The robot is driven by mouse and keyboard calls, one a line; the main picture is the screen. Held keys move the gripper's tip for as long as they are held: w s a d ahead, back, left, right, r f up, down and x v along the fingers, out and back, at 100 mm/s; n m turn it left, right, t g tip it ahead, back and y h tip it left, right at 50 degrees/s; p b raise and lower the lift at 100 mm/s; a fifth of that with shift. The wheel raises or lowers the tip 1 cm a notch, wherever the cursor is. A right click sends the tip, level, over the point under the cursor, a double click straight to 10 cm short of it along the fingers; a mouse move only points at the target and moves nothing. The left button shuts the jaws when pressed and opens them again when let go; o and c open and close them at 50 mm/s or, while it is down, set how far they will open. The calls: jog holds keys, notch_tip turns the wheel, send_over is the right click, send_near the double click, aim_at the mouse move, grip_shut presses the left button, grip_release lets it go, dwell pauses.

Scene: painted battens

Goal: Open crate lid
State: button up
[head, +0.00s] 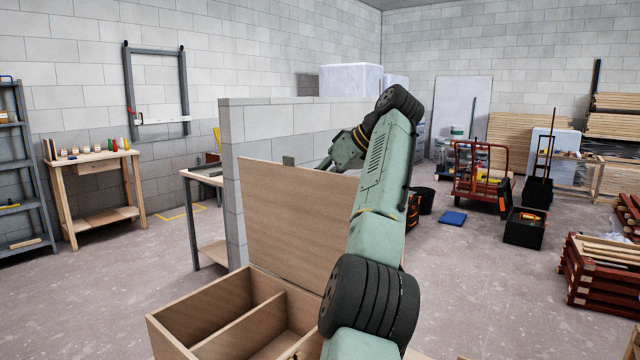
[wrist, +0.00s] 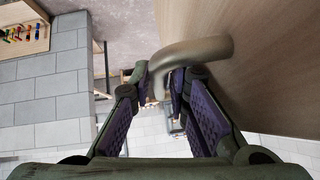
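The wooden crate (head: 172,332) stands open at the bottom of the head view, with a divider (head: 237,325) between its compartments. Its lid (head: 300,215) stands roughly upright at the crate's back edge. The lid also fills the right of the wrist view (wrist: 275,70). A curved metal handle (wrist: 205,52) sticks out from the lid there. My gripper (wrist: 160,80) has its two purple-padded fingers closed in on the handle, one on each side of its near part. In the head view my arm reaches over the lid, and the gripper is mostly hidden behind it.
A low grey block wall (head: 232,180) stands just behind the lid. A workbench (head: 95,160) and shelf stand at the left. A red cart (head: 480,175) and stacked timber (head: 590,275) are at the right. Open floor lies between.

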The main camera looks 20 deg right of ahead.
aim_at(344, 178)
jog(key=shift+s+d+r, duration=0.1)
jog(key=shift+r, duration=0.1)
jog(key=shift+v, duration=1.4)
jog(key=s+d, duration=0.8)
jog(key=s, duration=0.1)
jog(key=shift+d, duration=0.35)
jog(key=shift+w+a+f, duration=0.1)
